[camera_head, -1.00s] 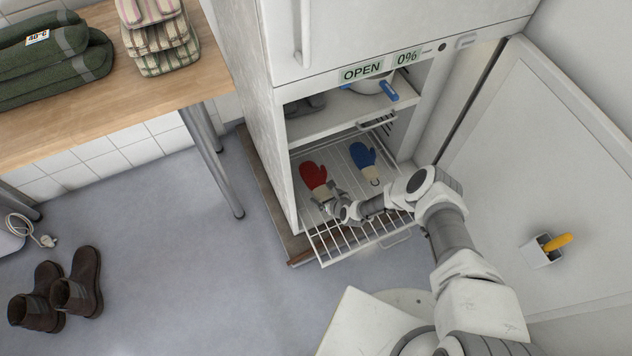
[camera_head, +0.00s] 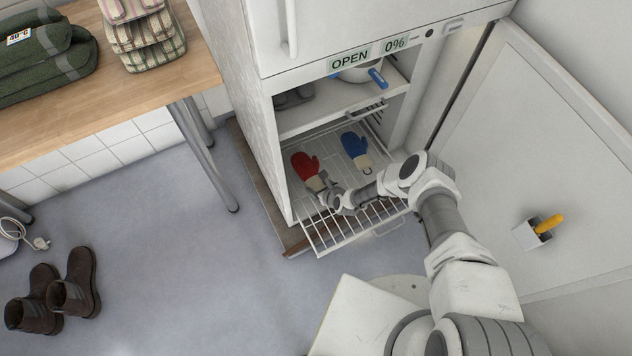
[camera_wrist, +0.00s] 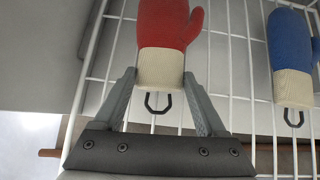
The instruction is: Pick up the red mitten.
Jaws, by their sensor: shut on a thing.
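The red mitten (camera_head: 306,166) has a cream cuff and a dark hanging loop. It lies on the pulled-out wire rack (camera_head: 340,238) in the open cabinet. In the wrist view the red mitten (camera_wrist: 166,28) points away from me, with its cuff between my fingers. My gripper (camera_head: 326,192) is at the cuff end; in the wrist view my gripper (camera_wrist: 160,82) has a finger on each side of the cuff and is shut on it. I cannot tell whether the mitten is clear of the rack.
A blue mitten (camera_head: 356,149) lies to the right on the same rack, also seen in the wrist view (camera_wrist: 290,45). A shelf above holds a pot (camera_head: 360,74) with blue handles. The open door (camera_head: 530,150) stands to the right, carrying a small holder (camera_head: 530,236).

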